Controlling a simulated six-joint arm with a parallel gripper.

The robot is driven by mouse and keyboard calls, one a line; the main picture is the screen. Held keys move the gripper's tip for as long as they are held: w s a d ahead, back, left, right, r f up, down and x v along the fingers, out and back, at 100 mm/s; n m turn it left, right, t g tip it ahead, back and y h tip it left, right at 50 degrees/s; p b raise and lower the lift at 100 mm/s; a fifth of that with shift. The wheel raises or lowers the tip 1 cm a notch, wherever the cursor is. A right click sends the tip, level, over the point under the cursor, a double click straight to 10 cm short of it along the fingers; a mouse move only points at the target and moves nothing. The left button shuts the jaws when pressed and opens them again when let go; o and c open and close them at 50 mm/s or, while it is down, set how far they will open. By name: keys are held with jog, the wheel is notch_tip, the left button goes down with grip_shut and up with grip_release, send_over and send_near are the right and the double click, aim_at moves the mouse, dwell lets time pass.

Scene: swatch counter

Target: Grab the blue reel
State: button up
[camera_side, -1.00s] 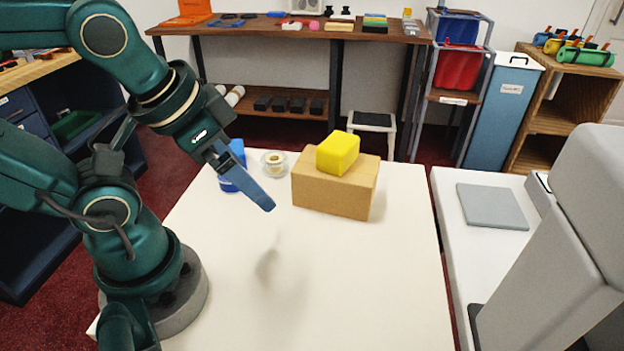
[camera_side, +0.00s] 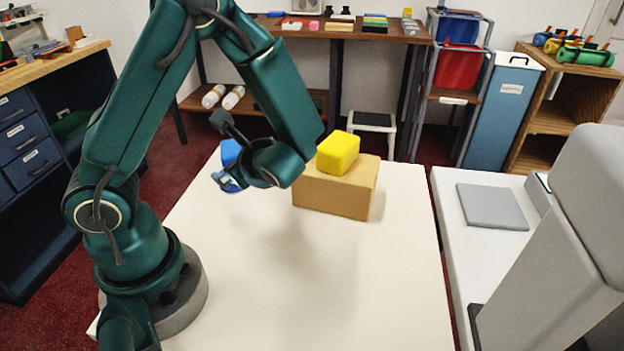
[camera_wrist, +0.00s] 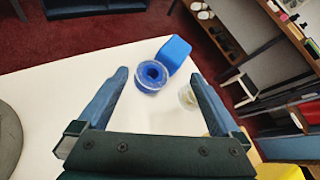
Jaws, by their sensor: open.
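The blue reel (camera_wrist: 152,76), with a dark hole and clear flanges, lies on the white table in the wrist view. It appears between the open fingers of my gripper (camera_wrist: 159,76), with no visible contact. A blue block (camera_wrist: 174,53) stands right behind the reel. A pale, clear reel (camera_wrist: 187,96) is to its right, close to the right finger. In the side view my gripper (camera_side: 226,181) is over the table's far left part, in front of the blue block (camera_side: 230,151). There my arm largely hides the blue reel and the clear one.
A yellow block (camera_side: 338,152) sits on a cardboard box (camera_side: 336,190), just right of my wrist. The near part of the white table (camera_side: 340,285) is bare. A grey machine (camera_side: 560,240) stands on the right-hand counter.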

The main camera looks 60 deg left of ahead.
notch_tip(320, 180, down, 5)
jog(key=m+y, duration=0.1)
jog(key=m, duration=0.3)
jog(key=shift+t, duration=0.4)
jog(key=shift+s+f+m, duration=0.1)
jog(key=shift+f+m, duration=0.05)
jog(key=shift+m, duration=0.15)
jog(key=shift+x, duration=2.5)
jog(key=c, duration=1.2)
jog(key=shift+r, duration=0.2)
